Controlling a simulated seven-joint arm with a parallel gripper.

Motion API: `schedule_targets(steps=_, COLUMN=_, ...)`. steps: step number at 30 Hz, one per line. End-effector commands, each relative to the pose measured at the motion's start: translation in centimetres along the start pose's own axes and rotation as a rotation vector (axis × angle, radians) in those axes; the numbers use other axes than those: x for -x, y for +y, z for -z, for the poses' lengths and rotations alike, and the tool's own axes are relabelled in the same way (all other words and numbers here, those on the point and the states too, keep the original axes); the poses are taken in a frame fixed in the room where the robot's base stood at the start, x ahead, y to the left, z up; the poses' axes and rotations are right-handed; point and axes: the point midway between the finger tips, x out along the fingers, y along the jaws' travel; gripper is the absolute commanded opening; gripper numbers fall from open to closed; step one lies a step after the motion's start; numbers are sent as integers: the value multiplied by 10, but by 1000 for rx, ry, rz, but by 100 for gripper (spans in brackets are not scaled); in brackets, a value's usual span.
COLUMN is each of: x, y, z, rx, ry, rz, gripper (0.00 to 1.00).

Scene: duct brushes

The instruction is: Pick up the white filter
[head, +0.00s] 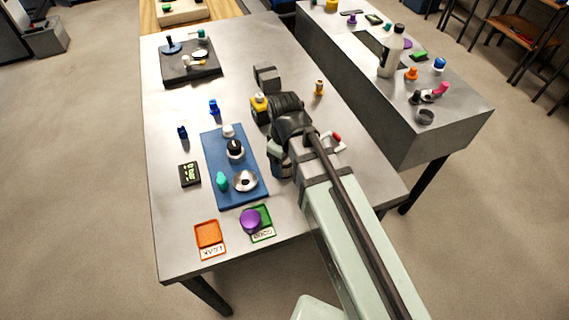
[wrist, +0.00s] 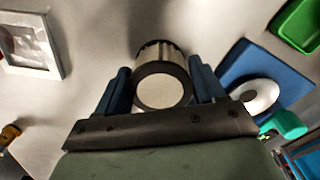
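A cylindrical filter (wrist: 160,91) with pleated cream sides, a dark rim and a pale round end face shows at the middle of the wrist view. My gripper (wrist: 159,68) has its two blue fingers apart, one on each side of the filter. Narrow gaps seem to show between the fingers and the filter, so it does not look gripped. In the head view my arm covers this spot, to the right of the blue mat (head: 244,196), and I cannot make out the filter there.
On the mat are a black knob (head: 235,149), a silver disc (head: 245,181) and a teal piece (head: 222,181). A purple knob (head: 250,221) sits on the green tray (head: 267,235), beside an orange tray (head: 208,233). A yellow-topped piece (head: 259,104) stands near my wrist.

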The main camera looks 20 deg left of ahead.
Motion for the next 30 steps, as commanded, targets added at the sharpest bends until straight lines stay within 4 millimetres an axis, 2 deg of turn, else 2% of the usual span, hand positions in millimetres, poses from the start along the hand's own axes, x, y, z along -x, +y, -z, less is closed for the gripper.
schedule_targets(steps=1, x=0, y=0, z=0, rx=0, ry=0, rz=0, gripper=64)
schedule_targets(steps=11, x=0, y=0, z=0, rx=0, ry=0, rz=0, gripper=33)
schedule_targets(steps=20, x=3, y=0, z=0, rx=0, ry=1, rz=0, gripper=33)
schedule_targets(steps=26, x=21, y=0, z=1, rx=0, ry=2, rz=-1, gripper=33)
schedule_targets(steps=30, x=42, y=1, z=1, rx=0, ry=2, rz=-2, gripper=33)
